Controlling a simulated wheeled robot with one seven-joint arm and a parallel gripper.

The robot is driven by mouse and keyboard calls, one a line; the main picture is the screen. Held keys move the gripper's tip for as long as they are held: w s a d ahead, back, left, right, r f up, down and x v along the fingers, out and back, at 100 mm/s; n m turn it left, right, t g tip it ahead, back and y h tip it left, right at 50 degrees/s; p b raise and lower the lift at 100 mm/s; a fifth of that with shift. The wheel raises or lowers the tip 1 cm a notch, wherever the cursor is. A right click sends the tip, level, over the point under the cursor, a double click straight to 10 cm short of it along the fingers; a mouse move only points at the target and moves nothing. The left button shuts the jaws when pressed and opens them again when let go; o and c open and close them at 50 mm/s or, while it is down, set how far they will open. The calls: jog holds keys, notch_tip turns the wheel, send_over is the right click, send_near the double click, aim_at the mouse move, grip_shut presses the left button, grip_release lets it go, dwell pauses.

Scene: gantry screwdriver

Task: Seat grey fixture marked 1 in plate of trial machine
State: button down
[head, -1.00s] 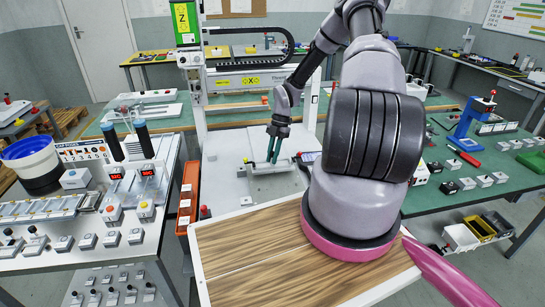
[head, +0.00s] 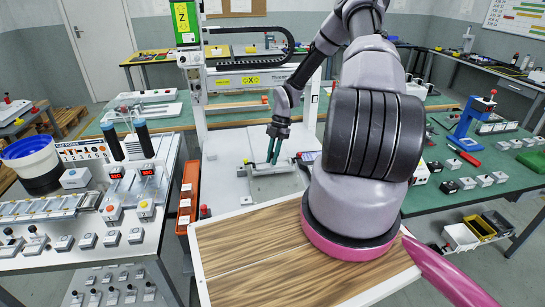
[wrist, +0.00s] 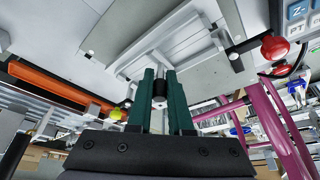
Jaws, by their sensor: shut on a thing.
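My gripper (head: 273,160) points down over the grey plate area of the gantry machine, its green fingers close together. In the wrist view, my gripper (wrist: 158,76) is shut on a small dark round knob (wrist: 158,90) between the fingertips. A light grey fixture with raised rails (wrist: 165,48) lies right beyond the fingers and looks joined to the knob. In the head view the fixture (head: 270,186) is at the machine's plate. The mark 1 cannot be read. I cannot tell whether the fixture sits flat in the plate; the fingers hide part of it.
The gantry frame (head: 200,110) stands close on the left and behind. Orange bins (head: 187,195) line the left edge. A red button shows in the wrist view (wrist: 275,47). A wooden board (head: 260,250) lies in front.

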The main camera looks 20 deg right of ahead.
jog(key=shift+f, duration=0.6)
dwell(0.3)
jog(key=c, duration=0.8)
grip_release()
jog(key=shift+o, duration=0.2)
jog(key=v, duration=1)
jog(key=shift+d+r, duration=0.15)
jog(key=shift+r, duration=0.2)
jog(key=shift+w, duration=0.15)
